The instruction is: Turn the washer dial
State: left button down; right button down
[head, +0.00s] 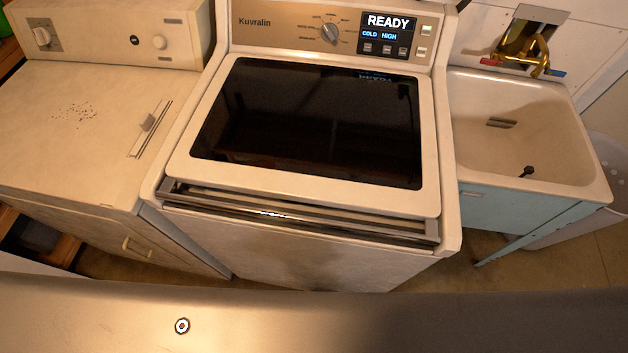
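The washer (300,230) stands in the middle of the head view with its dark glass lid (310,125) shut. Its grey round dial (330,33) sits on the back control panel (270,32), left of the display, with small printed labels around it too small to read. The display (388,24) reads READY, with COLD and HIGH below. Neither of my grippers is in view.
A beige dryer (70,120) with its own knobs stands at the left, close beside the washer. A utility sink (525,130) with a brass faucet (535,55) stands at the right. The space above the washer lid is clear.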

aim_at(328, 31)
jog(key=u, duration=0.95)
jog(key=k, duration=1.2)
jog(key=z, duration=1.35)
jog(key=i, duration=0.5)
